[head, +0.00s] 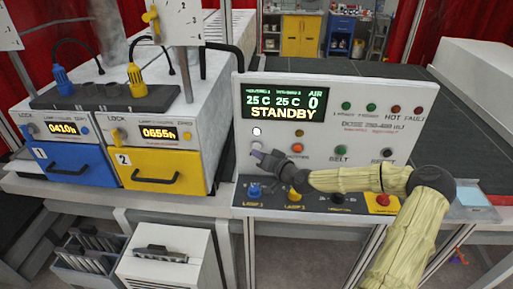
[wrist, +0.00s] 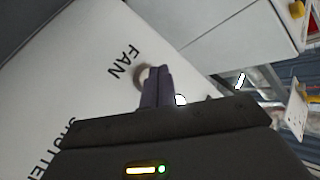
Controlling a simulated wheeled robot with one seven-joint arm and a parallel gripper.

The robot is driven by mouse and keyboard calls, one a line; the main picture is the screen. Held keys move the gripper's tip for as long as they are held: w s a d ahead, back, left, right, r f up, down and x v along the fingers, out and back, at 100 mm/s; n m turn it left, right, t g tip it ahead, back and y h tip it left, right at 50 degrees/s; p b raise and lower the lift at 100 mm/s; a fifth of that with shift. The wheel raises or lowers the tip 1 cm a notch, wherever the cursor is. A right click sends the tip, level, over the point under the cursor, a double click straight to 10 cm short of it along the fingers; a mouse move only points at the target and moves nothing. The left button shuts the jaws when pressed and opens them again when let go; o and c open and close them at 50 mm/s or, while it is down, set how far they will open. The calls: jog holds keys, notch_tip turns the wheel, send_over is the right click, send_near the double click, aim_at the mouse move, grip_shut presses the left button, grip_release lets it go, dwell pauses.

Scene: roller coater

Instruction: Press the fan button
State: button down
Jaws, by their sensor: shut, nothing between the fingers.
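The fan button (wrist: 141,75) is a small round knob beside the printed word FAN in the wrist view, partly hidden by my fingers. In the head view the button (head: 256,146) is at the left end of the panel's button row, under a white lit lamp (head: 257,131). My gripper (head: 259,155) is shut and empty, its purple fingertips at the button's lower edge. In the wrist view the closed fingertips (wrist: 158,70) overlap the button. I cannot tell whether they touch it.
The control panel (head: 330,100) reads STANDBY. The shutter button (head: 297,148) and belt button (head: 342,150) are to the right. Knobs, including a blue one (head: 254,191), sit on the ledge below. Blue (head: 62,176) and yellow (head: 165,172) lamp drawers stand at left.

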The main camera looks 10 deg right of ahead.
jog(key=s, duration=0.2)
jog(key=s+a, duration=0.1)
jog(key=s, duration=0.1)
jog(key=shift+s+a, duration=0.2)
jog(key=shift+s, duration=0.05)
dwell(0.7)
jog(key=s+a+f+n+g, duration=0.2)
jog(key=a+f+g, duration=0.1)
jog(key=s+a+f+g, duration=0.1)
jog(key=s+a+f, duration=0.1)
jog(key=shift+s+a+f+n, duration=0.1)
jog(key=shift+a+f+n, duration=0.15)
jog(key=shift+n, duration=0.15)
jog(key=s+f+n+g+h, duration=0.2)
jog(key=s+f+g, duration=0.2)
jog(key=s, duration=0.2)
jog(key=s+d+r+m+g+h, duration=0.1)
jog(key=s+d+r+g+h, duration=0.1)
jog(key=s+r, duration=0.3)
jog(key=s+d+r+m+g+h+b, duration=0.1)
jog(key=s+r, duration=0.4)
jog(key=s, duration=0.7)
jog(key=shift+d+m+g+h, duration=0.4)
jog(key=shift+d+g+h, duration=0.1)
jog(key=shift+d+h, duration=0.6)
jog(key=shift+a+r, duration=0.1)
